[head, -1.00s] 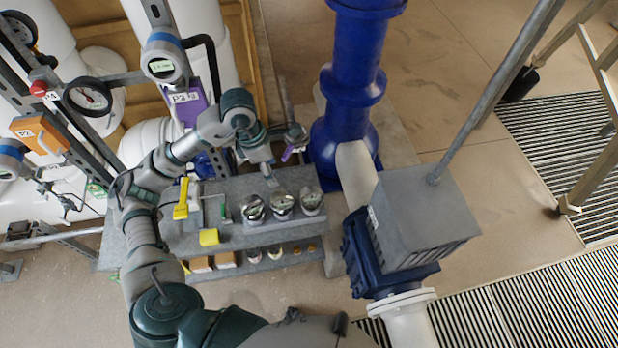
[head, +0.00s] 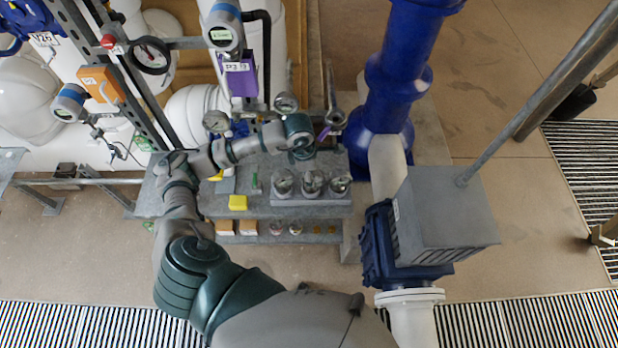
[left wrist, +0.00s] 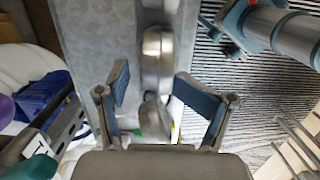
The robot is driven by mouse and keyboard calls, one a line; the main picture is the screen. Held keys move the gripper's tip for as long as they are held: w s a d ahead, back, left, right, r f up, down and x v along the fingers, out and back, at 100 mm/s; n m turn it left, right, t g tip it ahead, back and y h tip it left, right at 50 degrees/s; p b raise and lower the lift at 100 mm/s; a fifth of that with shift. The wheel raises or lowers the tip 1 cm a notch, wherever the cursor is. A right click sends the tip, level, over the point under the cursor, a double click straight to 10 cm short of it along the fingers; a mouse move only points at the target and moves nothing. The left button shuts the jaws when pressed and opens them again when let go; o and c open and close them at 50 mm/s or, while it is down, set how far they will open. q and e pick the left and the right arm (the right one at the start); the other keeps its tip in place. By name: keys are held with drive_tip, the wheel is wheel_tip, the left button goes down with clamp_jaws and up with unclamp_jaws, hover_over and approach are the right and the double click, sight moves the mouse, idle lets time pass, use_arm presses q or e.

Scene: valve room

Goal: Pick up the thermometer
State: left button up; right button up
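Three round, metal-rimmed gauges stand in a row on the grey bench (head: 263,208): a left gauge (head: 284,183), a middle gauge (head: 312,184) and a right gauge (head: 340,183). I cannot tell which is the thermometer. My left gripper (left wrist: 152,78) is open and empty, its dark-padded fingers spread on either side of the gauge row. In the left wrist view one metal gauge body (left wrist: 157,55) lies just beyond the fingertips, and another metal piece (left wrist: 156,117) shows between the fingers. In the head view my left wrist hides the fingers. My right gripper is not in view.
A lower shelf holds several small items. A blue pipe (head: 380,100) and a grey box (head: 440,215) stand to the right. Pipe-mounted gauges (head: 285,103) and a purple panel (head: 241,78) are behind.

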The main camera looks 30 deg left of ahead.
use_arm(q)
drive_tip(key=shift+w+d+f, duration=0.1)
drive_tip(key=shift+d+f, duration=0.25)
drive_tip(key=shift+f, duration=0.25)
drive_tip(key=shift+w+d+f, duration=0.1)
drive_tip(key=shift+d+f, duration=0.25)
drive_tip(key=shift+f, duration=0.25)
drive_tip(key=shift+w+d+f, duration=0.1)
drive_tip(key=shift+w+f, duration=0.05)
drive_tip(key=shift+f, duration=0.1)
drive_tip(key=shift+w, duration=0.1)
drive_tip(key=shift+a, duration=0.45)
drive_tip(key=shift+s+a+f, duration=0.1)
drive_tip(key=shift+s+a, duration=0.1)
drive_tip(key=shift+a, duration=0.35)
drive_tip(key=c, duration=0.7)
drive_tip(key=shift+a, duration=0.15)
drive_tip(key=shift+c, duration=0.7)
drive_tip(key=shift+s, duration=0.1)
drive_tip(key=shift+c, duration=0.5)
drive_tip(key=shift+d, duration=0.35)
drive_tip(key=shift+c, duration=0.9)
drive_tip(key=shift+d, duration=0.4)
drive_tip(key=shift+a, duration=0.25)
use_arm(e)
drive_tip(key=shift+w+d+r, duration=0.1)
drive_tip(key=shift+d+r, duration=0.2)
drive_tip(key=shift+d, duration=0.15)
